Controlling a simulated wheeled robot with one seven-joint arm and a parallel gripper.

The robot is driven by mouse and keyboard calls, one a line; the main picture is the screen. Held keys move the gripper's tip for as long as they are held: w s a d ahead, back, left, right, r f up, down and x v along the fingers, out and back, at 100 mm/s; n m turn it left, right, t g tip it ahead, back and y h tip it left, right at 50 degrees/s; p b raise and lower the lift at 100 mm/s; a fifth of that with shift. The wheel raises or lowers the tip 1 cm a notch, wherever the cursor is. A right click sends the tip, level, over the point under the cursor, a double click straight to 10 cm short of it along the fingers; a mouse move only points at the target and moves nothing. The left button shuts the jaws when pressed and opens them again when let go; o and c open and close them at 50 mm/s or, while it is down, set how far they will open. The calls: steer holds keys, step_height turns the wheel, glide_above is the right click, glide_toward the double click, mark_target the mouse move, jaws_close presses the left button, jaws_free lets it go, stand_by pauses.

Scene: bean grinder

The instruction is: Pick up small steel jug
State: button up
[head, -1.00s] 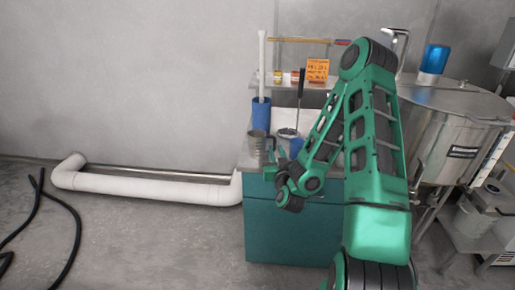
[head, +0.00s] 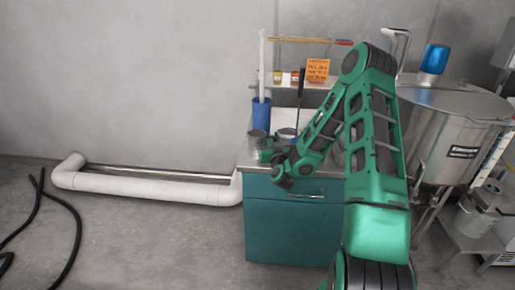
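The small steel jug (head: 256,136) stands at the left end of the teal cabinet's top, in front of a blue container. Only its upper part shows; my gripper (head: 265,155) covers its lower part. My gripper is at the jug from the right and front, seen small and from behind. Whether its fingers are around the jug or beside it, and whether they are open or shut, I cannot tell.
The blue container (head: 261,113) holds a long white tube. A dark-handled tool (head: 300,95) stands behind my forearm. A shelf with small jars and an orange sign (head: 317,70) is above. A large steel vat (head: 455,125) stands to the right.

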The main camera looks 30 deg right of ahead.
steer(key=shift+d, duration=0.1)
steer(key=shift+c, duration=0.7)
jaws_close()
steer(key=shift+r, duration=0.3)
step_height(320, 180, up, 7)
steer(key=shift+a, duration=0.2)
stand_by(0.6)
steer(key=shift+w+a+r, duration=0.1)
steer(key=shift+r, duration=0.15)
steer(key=shift+r, duration=0.15)
